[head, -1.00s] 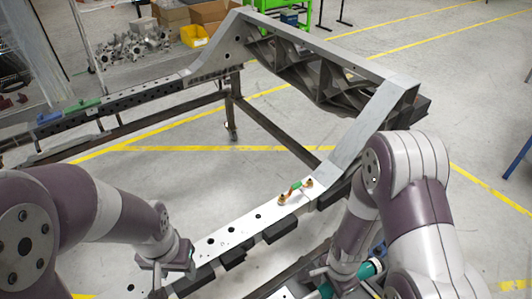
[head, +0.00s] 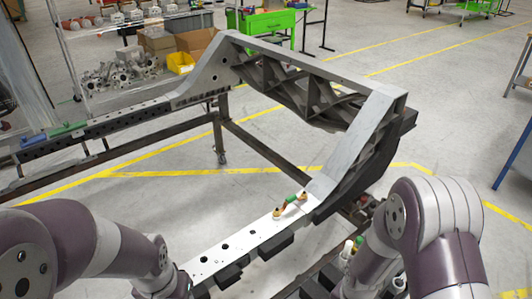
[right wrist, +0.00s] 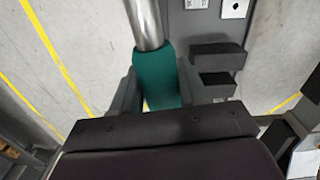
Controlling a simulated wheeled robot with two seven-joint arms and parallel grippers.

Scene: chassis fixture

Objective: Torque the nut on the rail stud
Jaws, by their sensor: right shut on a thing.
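My right gripper (right wrist: 158,88) is shut on the teal handle (right wrist: 155,70) of a tool with a round metal shaft (right wrist: 144,20) in the right wrist view. The tool's working end is outside that view. In the head view, small copper-coloured fittings (head: 278,213) with a green piece (head: 290,200) between them sit on the near pale rail (head: 228,248). I cannot make out which part is the stud or nut. My left arm reaches the bottom edge left of the rail; its fingers are out of view. My right gripper is hidden in the head view.
The chassis frame (head: 345,150) rises behind the rail. Dark blocks (head: 276,246) line the rail's near side. Small white and green items (head: 347,250) stand beside my right arm. A yellow bin (head: 180,62) and metal parts (head: 122,72) are at the back. The floor inside the frame is clear.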

